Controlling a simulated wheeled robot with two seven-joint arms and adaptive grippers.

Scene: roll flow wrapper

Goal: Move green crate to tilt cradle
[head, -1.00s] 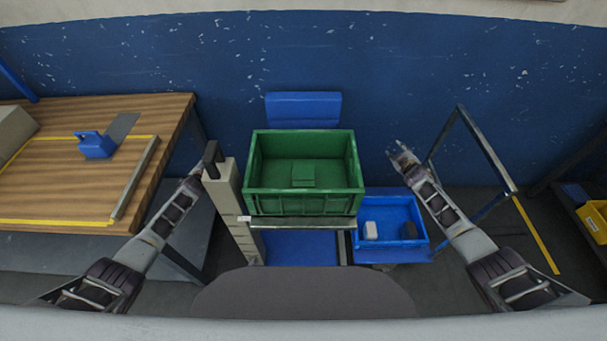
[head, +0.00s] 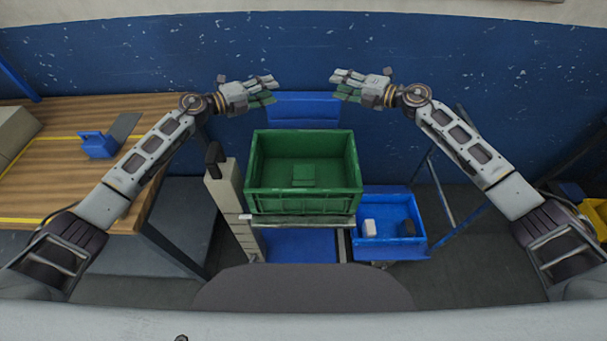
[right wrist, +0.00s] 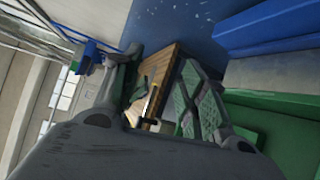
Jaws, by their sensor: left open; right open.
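The green crate (head: 303,203) sits upright on a grey stand (head: 300,219) in the middle of the head view, with a small green block (head: 303,174) inside. In the right wrist view, part of the crate (right wrist: 285,140) shows at lower right. My left gripper (head: 270,90) is open and empty, beyond the crate's far left corner. My right gripper (head: 340,86) is open and empty, beyond its far right corner. Both are apart from the crate. I cannot tell for sure which part is the tilt cradle.
A blue panel (head: 303,107) stands behind the crate. A grey column (head: 228,190) with a black handle is close on its left. A blue tray (head: 400,254) with a white item and a dark item is at right. A wooden bench (head: 60,175) is at left.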

